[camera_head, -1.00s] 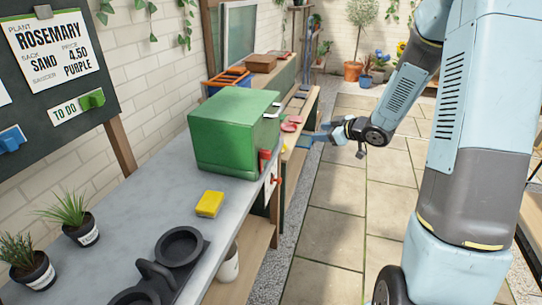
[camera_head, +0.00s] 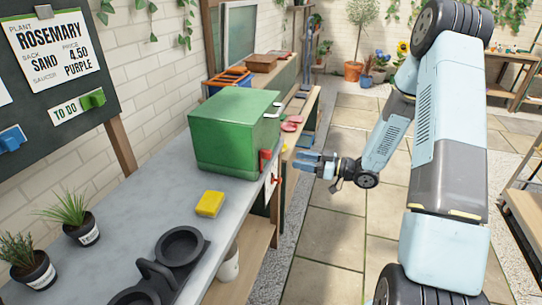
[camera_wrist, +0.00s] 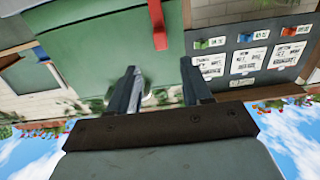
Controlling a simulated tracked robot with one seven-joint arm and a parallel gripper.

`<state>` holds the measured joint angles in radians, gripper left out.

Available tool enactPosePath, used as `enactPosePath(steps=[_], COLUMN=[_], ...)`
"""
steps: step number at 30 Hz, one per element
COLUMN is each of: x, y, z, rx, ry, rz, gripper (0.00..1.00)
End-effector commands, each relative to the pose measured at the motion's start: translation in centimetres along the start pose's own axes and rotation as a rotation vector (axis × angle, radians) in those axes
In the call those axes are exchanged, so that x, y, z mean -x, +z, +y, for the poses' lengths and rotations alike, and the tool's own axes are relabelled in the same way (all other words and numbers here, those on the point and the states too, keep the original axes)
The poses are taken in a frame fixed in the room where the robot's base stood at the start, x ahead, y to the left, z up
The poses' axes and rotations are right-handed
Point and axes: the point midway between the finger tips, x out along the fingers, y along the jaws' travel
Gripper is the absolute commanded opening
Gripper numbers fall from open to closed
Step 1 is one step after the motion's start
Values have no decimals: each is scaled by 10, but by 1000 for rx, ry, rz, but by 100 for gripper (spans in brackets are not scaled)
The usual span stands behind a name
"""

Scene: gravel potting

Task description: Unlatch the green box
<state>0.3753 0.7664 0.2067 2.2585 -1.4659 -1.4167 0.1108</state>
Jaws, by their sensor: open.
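The green box (camera_head: 225,145) stands on the grey bench with its lid down. A red latch (camera_head: 265,160) is on its right side, and a pale handle (camera_head: 275,104) juts from the lid's edge above. My gripper (camera_head: 301,160) is open and empty to the right of the latch, apart from it and beyond the bench edge. In the wrist view, which is upside down, the green box (camera_wrist: 80,60) fills the upper left. The red latch (camera_wrist: 158,26) shows at the top, ahead of my two spread fingers (camera_wrist: 162,84).
A yellow sponge (camera_head: 209,204) and a black holder (camera_head: 180,246) lie on the bench (camera_head: 120,215) in front of the box. A red knob (camera_head: 277,179) shows below the bench edge near my gripper. The paved floor (camera_head: 325,230) is clear.

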Motion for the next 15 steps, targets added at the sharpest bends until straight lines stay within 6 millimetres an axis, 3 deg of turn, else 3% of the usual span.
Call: enactPosePath(steps=[15], x=[-88], y=[0], z=[0], rx=[1], ry=[-1], rz=[-1], gripper=[49])
